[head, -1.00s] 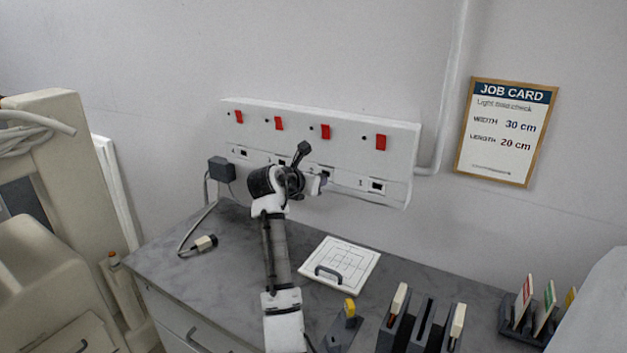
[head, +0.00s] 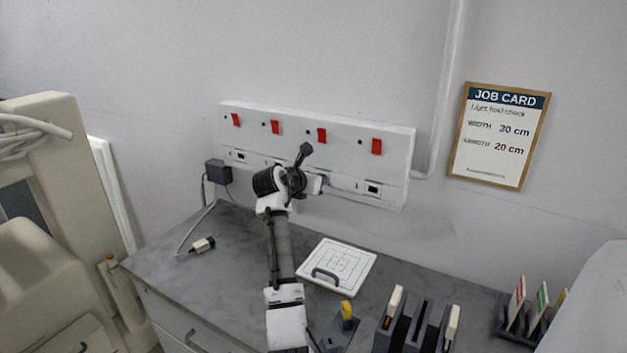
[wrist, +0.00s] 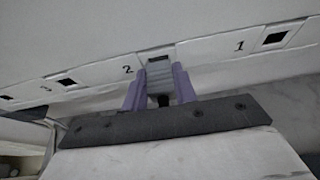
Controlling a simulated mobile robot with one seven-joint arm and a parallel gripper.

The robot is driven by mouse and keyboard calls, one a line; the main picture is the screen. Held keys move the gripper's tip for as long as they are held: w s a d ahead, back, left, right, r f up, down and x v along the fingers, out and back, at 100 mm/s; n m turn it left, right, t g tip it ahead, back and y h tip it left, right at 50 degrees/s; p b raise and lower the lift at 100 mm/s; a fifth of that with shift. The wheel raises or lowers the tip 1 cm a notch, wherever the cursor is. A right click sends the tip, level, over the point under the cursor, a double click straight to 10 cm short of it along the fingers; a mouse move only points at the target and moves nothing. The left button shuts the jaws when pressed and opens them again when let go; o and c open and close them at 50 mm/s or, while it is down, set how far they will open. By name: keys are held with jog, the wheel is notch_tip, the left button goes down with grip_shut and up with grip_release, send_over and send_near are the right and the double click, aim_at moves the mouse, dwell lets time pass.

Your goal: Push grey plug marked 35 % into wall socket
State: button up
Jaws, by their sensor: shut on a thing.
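In the wrist view my gripper (wrist: 159,80) is shut on a grey plug (wrist: 159,72), held between its purple fingers. The plug's front end is at the wall socket opening right of the label 2; I cannot tell how deep it sits. No 35 % mark is legible on it. The white socket panel (head: 400,160) is on the wall in the head view. Socket 1 (wrist: 275,38) is open and empty to the right.
A black adaptor (head: 218,172) is at the panel's left end. A white cable plug (head: 202,244) lies on the grey worktop (head: 235,268). A white gridded plate with a handle (head: 345,259), dark slotted holders (head: 418,325) and a card rack (head: 515,325) stand to the right.

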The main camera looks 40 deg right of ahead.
jog(key=shift+w+d, duration=0.15)
jog(key=shift+d, duration=0.2)
jog(key=o, duration=1)
jog(key=shift+o, duration=0.2)
jog(key=shift+a, duration=0.1)
jog(key=b+v, duration=0.4)
jog(key=v, duration=0.9)
jog(key=shift+a, duration=0.25)
jog(key=shift+r, duration=0.15)
